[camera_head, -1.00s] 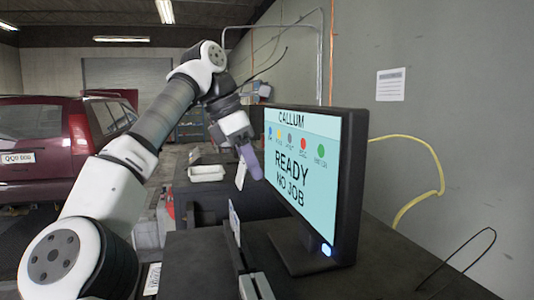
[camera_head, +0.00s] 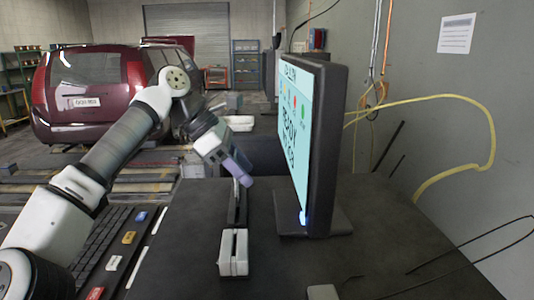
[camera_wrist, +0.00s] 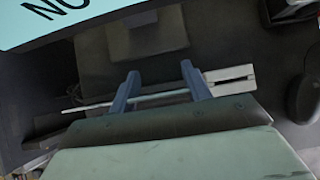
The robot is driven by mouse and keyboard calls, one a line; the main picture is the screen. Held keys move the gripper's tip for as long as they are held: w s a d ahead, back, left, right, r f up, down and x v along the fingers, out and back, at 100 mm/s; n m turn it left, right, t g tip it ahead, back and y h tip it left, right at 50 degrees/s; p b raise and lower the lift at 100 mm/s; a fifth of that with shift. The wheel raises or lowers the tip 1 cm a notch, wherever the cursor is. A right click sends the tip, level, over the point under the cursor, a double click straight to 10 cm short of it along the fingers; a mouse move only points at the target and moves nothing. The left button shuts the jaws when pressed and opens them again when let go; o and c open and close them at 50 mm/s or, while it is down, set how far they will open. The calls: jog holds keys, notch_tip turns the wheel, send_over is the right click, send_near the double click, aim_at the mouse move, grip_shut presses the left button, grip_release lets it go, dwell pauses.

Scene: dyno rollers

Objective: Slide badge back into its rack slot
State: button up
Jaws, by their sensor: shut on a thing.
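My gripper (camera_head: 243,171) is low over the dark rack (camera_head: 238,213), left of the monitor. Its fingers (camera_wrist: 160,82) are shut on the badge, a thin white card seen nearly edge-on (camera_wrist: 160,96) between them in the wrist view. A thin white card edge (camera_head: 236,192) stands at the rack just below the fingers in the head view. The rack's near end carries a pale slotted block (camera_head: 233,254), which shows at the right in the wrist view (camera_wrist: 230,78). I cannot tell whether the badge's lower edge is in a slot.
The monitor (camera_head: 327,150) stands close on the right of my gripper, on a dark desk (camera_head: 380,225). A keyboard (camera_head: 105,235) lies at left. A white tray (camera_head: 238,123) is behind. A yellow cable (camera_head: 460,170) hangs along the right wall.

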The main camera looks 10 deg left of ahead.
jog(key=shift+s+a+f+b, duration=0.1)
jog(key=shift+f+b, duration=1.4)
jog(key=shift+f, duration=0.3)
jog(key=shift+p, duration=0.4)
dwell(0.7)
